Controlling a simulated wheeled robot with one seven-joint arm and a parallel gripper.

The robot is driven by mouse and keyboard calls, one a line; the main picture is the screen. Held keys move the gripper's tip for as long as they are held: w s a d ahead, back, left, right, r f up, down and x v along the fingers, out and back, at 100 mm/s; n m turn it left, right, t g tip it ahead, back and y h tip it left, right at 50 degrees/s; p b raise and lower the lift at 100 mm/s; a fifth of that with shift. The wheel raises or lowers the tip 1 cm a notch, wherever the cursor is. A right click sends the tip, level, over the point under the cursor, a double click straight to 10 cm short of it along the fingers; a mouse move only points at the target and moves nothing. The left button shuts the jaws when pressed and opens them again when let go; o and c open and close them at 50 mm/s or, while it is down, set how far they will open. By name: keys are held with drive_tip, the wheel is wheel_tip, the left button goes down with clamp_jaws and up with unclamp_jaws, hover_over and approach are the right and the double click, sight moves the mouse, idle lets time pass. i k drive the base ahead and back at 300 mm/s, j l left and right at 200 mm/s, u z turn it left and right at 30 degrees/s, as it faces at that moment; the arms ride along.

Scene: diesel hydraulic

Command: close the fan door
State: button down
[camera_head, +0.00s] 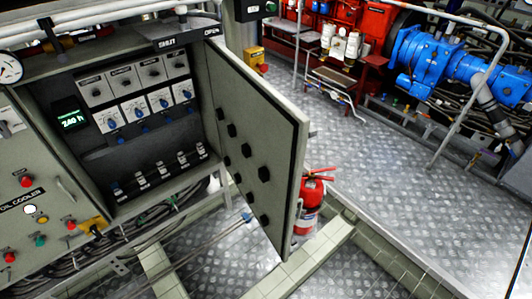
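The fan door is most likely the grey-green cabinet door (255,135), which stands wide open. It joins the right side of the cabinet opening and swings out towards me and to the right. Its free edge (298,180) is the end nearest me. The face I see carries several dark knob-like parts. No label naming the fan is readable on it. The open cabinet (75,155) shows switches, white panels with blue knobs and a lit green display (70,119). My gripper is not in view.
A red fire extinguisher (312,200) stands just beyond the door's free edge. An "OIL COOLER" panel (35,205) is left of the cabinet. Bare tread-plate floor (380,160) lies to the right, with a handrail (465,110) and blue machinery (430,60) beyond.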

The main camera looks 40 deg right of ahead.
sight(264, 137)
drive_tip(key=k+l, duration=0.15)
drive_tip(key=l, duration=0.25)
drive_tip(key=k+l+u, duration=0.15)
drive_tip(key=l, duration=0.25)
drive_tip(key=k+l, duration=0.15)
drive_tip(key=l, duration=0.25)
drive_tip(key=k+l+u, duration=0.15)
drive_tip(key=l, duration=0.25)
drive_tip(key=k+l, duration=0.15)
drive_tip(key=l, duration=0.2)
drive_tip(key=k+l+u, duration=0.15)
drive_tip(key=l, duration=0.2)
drive_tip(key=l+z, duration=0.1)
drive_tip(key=i+j+z, duration=0.15)
drive_tip(key=i, duration=0.25)
drive_tip(key=i+j+z, duration=0.2)
drive_tip(key=i, duration=0.25)
drive_tip(key=l, duration=0.1)
